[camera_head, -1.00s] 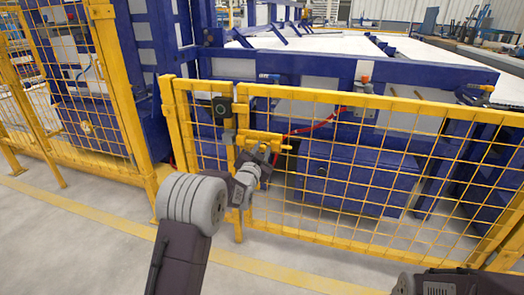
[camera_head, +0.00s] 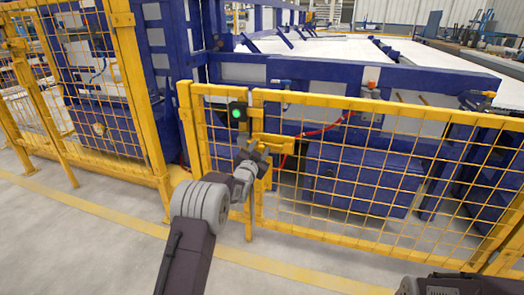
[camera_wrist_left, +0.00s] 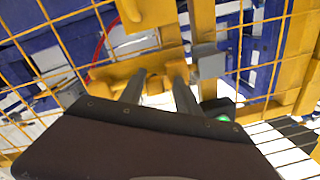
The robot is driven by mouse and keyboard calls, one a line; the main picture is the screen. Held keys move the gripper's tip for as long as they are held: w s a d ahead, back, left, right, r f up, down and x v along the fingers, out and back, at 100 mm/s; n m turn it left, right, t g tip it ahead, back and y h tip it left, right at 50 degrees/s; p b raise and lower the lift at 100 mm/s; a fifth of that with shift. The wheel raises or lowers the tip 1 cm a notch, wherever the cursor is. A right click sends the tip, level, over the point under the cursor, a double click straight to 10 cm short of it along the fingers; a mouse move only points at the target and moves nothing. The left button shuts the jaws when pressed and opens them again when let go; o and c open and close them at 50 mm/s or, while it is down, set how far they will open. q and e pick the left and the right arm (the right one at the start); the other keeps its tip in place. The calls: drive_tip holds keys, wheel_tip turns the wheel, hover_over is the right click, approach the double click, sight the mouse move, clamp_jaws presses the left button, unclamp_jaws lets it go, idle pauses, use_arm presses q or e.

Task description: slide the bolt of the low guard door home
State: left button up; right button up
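The low guard door (camera_head: 258,205) is a yellow mesh frame, standing upright. Its yellow bolt (camera_head: 282,141) lies level near the top of the door's left post; its left end is partly hidden by my gripper. My left gripper (camera_head: 255,149) is at the bolt. In the left wrist view its two dark fingers (camera_wrist_left: 159,84) stand apart, with a yellow knob (camera_wrist_left: 153,86) showing between them and space around it. The bolt's bar (camera_wrist_left: 112,74) runs just beyond the fingertips. My right gripper is out of view.
A fixed yellow fence (camera_head: 135,90) stands to the left. Blue machinery (camera_head: 360,180) and a red hose (camera_head: 322,129) are behind the door mesh. The grey floor (camera_head: 80,240) in front is clear. Part of my right arm shows at the lower right.

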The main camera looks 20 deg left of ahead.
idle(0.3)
use_arm(q)
drive_tip(key=shift+s, duration=0.25)
drive_tip(key=s+p, duration=0.2)
drive_tip(key=s, duration=0.1)
drive_tip(key=shift+s+r, duration=0.1)
drive_tip(key=shift+s, duration=0.2)
drive_tip(key=b, duration=0.3)
approach(259, 149)
drive_tip(key=shift+w, duration=0.6)
